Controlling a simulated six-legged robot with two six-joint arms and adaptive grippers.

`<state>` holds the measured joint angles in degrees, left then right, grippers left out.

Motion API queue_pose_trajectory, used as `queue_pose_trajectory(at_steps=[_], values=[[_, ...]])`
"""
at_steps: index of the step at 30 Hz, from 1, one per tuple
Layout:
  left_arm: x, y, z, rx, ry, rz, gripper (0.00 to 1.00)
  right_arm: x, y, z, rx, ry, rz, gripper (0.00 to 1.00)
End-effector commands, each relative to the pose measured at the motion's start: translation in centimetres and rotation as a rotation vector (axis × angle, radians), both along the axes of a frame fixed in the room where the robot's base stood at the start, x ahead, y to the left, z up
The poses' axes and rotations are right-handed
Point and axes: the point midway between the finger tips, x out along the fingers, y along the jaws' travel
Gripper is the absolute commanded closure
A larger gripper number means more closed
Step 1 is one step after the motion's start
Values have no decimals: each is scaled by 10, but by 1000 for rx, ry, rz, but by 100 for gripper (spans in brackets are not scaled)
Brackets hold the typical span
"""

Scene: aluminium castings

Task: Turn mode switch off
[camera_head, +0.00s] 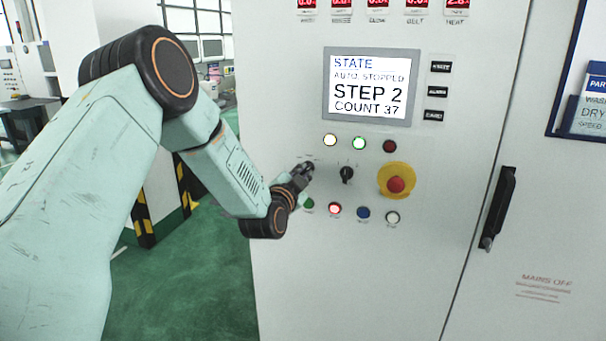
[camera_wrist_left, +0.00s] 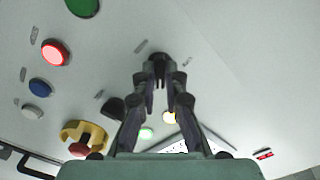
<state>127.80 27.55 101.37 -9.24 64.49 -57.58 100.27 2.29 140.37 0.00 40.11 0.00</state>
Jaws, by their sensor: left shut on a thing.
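My left gripper (camera_head: 306,171) is at the control panel, left of a black rotary switch (camera_head: 346,174). In the left wrist view, the gripper's fingers (camera_wrist_left: 159,86) are closed on another black knob (camera_wrist_left: 158,66) on the panel face. In the head view the gripper mostly hides this knob. The free black switch also shows in the wrist view (camera_wrist_left: 112,108), partly behind a finger. I cannot read the labels to tell which is the mode switch. The screen (camera_head: 370,86) reads "AUTO STOPPED", "STEP 2", "COUNT 37". My right gripper is not in view.
A red emergency stop on a yellow base (camera_head: 396,184) is right of the switches. Green, red (camera_head: 335,209), blue and white buttons line up below. Yellow, green and dark red lamps sit above. A black door handle (camera_head: 498,207) stands out farther right.

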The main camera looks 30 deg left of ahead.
Motion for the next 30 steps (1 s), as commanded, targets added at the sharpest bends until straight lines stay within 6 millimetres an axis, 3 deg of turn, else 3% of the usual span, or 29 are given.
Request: queue_pose_trajectory(at_steps=[11, 30], values=[[1, -1, 3, -84, -30, -5, 100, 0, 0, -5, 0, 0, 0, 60], [2, 0, 4, -638, -169, -6, 100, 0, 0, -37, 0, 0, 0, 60]])
